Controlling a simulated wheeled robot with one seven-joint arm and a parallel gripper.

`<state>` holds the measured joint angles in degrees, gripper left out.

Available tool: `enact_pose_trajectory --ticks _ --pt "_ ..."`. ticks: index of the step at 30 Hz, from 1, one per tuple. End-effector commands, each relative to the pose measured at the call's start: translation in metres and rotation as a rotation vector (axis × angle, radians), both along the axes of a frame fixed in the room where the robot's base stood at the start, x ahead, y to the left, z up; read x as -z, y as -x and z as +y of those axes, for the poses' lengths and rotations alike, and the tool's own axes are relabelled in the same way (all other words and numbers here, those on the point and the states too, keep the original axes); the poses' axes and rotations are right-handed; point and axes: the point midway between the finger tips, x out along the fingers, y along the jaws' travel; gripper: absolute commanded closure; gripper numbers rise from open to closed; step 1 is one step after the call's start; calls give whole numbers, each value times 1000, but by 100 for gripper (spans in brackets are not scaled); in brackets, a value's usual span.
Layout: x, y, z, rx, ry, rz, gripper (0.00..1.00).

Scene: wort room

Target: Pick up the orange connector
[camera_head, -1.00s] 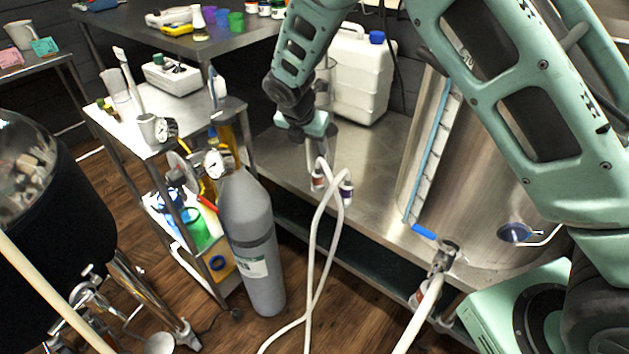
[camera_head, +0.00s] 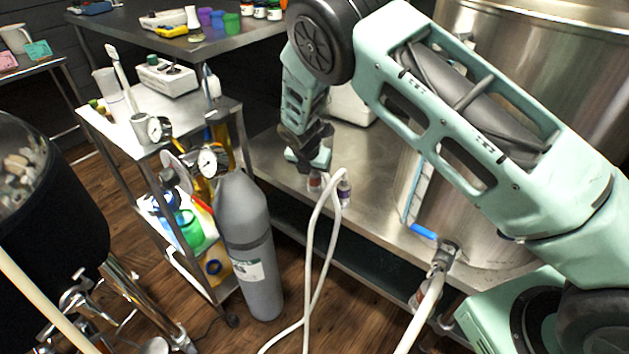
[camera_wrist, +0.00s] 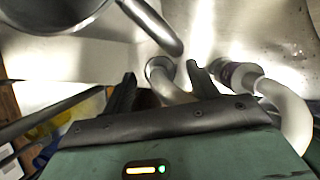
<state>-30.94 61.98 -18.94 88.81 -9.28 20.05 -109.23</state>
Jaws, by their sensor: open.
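The orange connector (camera_head: 315,182) is on the end of a white hose, at the front edge of the steel bench. Only a small reddish-orange part of it shows under my gripper (camera_head: 318,172). In the wrist view, my gripper (camera_wrist: 161,72) is open, and a pale hose end (camera_wrist: 160,67) shows between its two fingers. The orange colour cannot be made out there, and I cannot tell whether the fingers touch it. A second connector with a purple band (camera_head: 344,191) is close on the right; it also shows right of the fingers in the wrist view (camera_wrist: 238,76).
White hoses (camera_head: 310,260) hang from the bench and cross near the floor. A grey gas cylinder (camera_head: 247,240) stands to the left, by a steel cart (camera_head: 222,108). A large steel vessel (camera_head: 460,225) with a blue-handled valve (camera_head: 424,232) is on the right. A white canister (camera_head: 350,104) is behind my arm.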

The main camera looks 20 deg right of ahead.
Motion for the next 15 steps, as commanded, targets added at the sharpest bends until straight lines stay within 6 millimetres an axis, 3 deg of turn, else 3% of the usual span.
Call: enact_pose_trajectory --ticks 1,6,14,15 --pt "11 -2 -2 1 2 0 41" --pt "27 -7 -7 1 0 0 41" --pt "29 -8 -7 0 -1 -1 41" --pt "29 -8 -7 0 -1 -1 47"
